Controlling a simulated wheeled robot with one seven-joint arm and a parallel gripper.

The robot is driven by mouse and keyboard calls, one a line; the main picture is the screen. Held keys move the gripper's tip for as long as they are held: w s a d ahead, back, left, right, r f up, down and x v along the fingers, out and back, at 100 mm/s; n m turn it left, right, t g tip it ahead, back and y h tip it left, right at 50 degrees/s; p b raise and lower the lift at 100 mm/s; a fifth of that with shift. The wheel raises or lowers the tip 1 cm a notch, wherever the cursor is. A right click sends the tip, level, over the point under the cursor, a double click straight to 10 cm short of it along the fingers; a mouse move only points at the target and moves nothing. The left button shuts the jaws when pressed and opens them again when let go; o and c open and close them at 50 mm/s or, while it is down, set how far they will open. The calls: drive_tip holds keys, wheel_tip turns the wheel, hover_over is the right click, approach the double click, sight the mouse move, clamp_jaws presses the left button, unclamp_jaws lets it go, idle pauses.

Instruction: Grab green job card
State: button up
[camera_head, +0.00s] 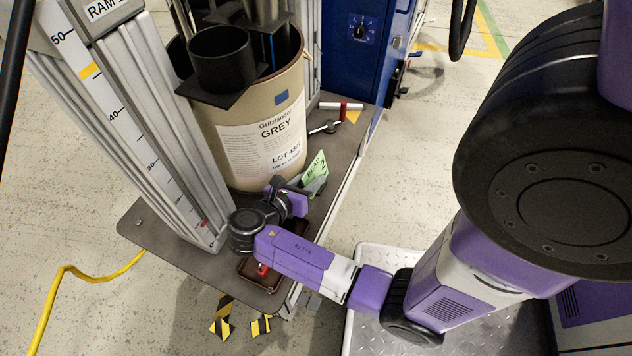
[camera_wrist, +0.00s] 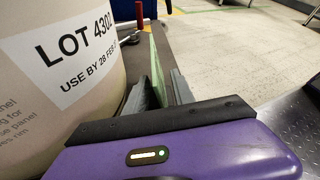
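The green job card (camera_head: 315,168) stands upright on the machine's grey base plate, beside the drum, with its lower part hidden by my gripper. In the wrist view the card (camera_wrist: 157,68) is seen nearly edge-on, between the two grey fingers of my gripper (camera_wrist: 162,92). The fingers are apart, one on each side of the card, and no clear contact shows. In the head view my gripper (camera_head: 312,188) is at the card's lower edge, and its fingertips are partly hidden.
The large beige drum (camera_head: 250,135) labelled GREY, LOT 4302 stands close on the card's left. A dark tray (camera_head: 262,276) sits under my arm. Open floor lies to the right.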

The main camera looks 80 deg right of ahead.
sight(316, 176)
drive_tip(key=shift+b+x, duration=0.35)
drive_tip(key=shift+x, duration=1)
clamp_jaws()
drive_tip(key=shift+r, duration=0.2)
